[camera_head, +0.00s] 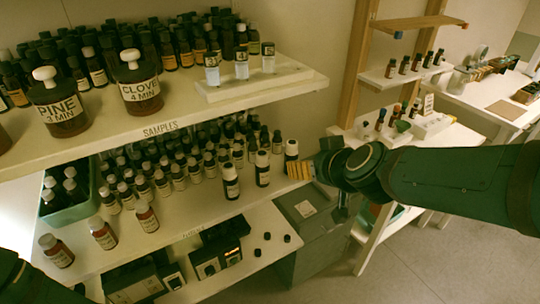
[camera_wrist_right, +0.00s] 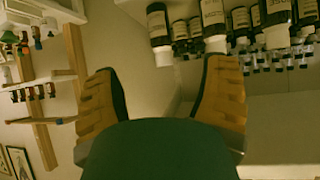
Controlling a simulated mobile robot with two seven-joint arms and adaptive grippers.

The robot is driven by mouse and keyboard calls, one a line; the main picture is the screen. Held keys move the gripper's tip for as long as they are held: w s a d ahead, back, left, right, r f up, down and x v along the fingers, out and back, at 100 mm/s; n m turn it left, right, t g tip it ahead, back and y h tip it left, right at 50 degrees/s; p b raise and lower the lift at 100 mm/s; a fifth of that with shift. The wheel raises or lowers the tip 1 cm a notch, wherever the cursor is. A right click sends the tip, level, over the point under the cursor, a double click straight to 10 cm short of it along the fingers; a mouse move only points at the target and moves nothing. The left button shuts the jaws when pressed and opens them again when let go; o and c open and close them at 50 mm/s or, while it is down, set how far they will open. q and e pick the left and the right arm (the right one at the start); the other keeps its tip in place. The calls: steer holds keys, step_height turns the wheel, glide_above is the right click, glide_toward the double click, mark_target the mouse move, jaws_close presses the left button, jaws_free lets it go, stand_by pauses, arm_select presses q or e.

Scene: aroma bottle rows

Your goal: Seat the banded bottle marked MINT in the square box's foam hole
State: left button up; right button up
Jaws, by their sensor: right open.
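Three larger dark bottles with white caps and pale bands stand at the right front of the middle shelf: a left one (camera_head: 231,182), a middle one (camera_head: 262,169) and a right one (camera_head: 291,152). Three such bottles also show at the top of the wrist view, one of them at the left (camera_wrist_right: 158,25). I cannot read MINT on any. My right gripper (camera_head: 300,170) is just right of and below the right bottle; its yellow fingers (camera_wrist_right: 160,85) are apart with nothing between them. Small dark boxes (camera_head: 208,262) sit on the lower shelf; I cannot make out a foam hole. My left gripper is out of view.
Many small bottles (camera_head: 160,165) crowd the middle shelf behind. The upper shelf (camera_head: 200,122) overhangs. A grey cabinet (camera_head: 310,212) stands below my right gripper. Loose caps (camera_head: 266,237) lie on the lower shelf.

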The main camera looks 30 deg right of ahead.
mark_target(294, 155)
steer(key=x, duration=0.5)
steer(key=r+x, duration=0.1)
steer(key=x, duration=0.1)
steer(key=shift+w+a+f, duration=0.15)
steer(key=shift+w, duration=0.3)
steer(key=b+x, duration=0.2)
steer(key=x, duration=0.3)
steer(key=shift+w, duration=0.1)
steer(key=shift+w+d, duration=0.2)
steer(key=shift+w, duration=0.05)
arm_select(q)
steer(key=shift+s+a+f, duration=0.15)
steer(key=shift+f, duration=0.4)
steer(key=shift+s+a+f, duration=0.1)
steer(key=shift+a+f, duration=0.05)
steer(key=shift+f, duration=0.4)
arm_select(e)
jaws_close()
